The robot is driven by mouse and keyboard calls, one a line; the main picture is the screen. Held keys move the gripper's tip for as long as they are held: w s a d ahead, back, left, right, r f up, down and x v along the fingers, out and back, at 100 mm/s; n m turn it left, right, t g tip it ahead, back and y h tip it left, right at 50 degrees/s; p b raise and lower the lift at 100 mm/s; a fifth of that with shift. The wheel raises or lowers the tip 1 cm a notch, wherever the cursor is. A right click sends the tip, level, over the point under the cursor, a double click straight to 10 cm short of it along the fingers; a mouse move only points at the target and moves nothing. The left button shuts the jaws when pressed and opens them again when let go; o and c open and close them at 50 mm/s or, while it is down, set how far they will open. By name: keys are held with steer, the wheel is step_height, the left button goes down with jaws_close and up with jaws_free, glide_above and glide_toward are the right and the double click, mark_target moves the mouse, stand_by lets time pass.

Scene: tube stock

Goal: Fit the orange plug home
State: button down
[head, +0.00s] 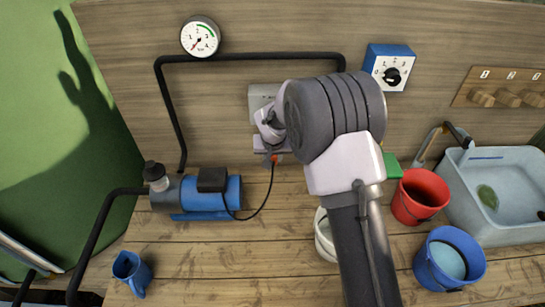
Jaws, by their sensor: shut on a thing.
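The orange plug (275,158) shows only as a small orange bit at the tip of my gripper (271,152), which is shut on it. A black cable (268,190) hangs from the plug and runs down left to the blue pump (212,192). A grey socket plate (257,93) is on the wooden back wall, just above my gripper and partly hidden by my arm. Most of the plug is hidden by the gripper. I cannot tell whether the plug touches anything on the wall.
A pressure gauge (200,37) and black pipe (250,57) are on the wall. A blue dial box (389,67) is right of my arm. A red bucket (420,196), a blue bucket (432,281) and a sink (503,232) stand right. A blue jug (131,271) stands front left.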

steer(key=c, duration=1)
jaws_free()
steer(key=p+v, duration=0.3)
steer(key=v, duration=1.4)
steer(key=shift+r, duration=0.3)
steer(key=s+d+r+m+b, duration=0.1)
steer(key=s+d+b, duration=0.2)
steer(key=s, duration=0.4)
steer(key=s+d+r+m+y+b, duration=0.1)
steer(key=s+d+b, duration=0.25)
steer(key=s, duration=0.35)
steer(key=s+d+m+b, duration=0.1)
steer(key=s+d+b, duration=0.1)
steer(key=s+b, duration=0.35)
steer(key=shift+m+t+y, duration=0.5)
steer(key=shift+m+t, duration=0.1)
steer(key=shift+m, duration=0.1)
steer(key=s+f, duration=0.1)
steer(key=s, duration=0.2)
steer(key=s+f, duration=0.1)
steer(key=s, duration=0.3)
steer(key=s+f, duration=0.1)
steer(key=s, duration=0.3)
steer(key=shift+a+f+b, duration=0.15)
steer(key=shift+f+b, duration=0.15)
steer(key=shift+b, duration=0.05)
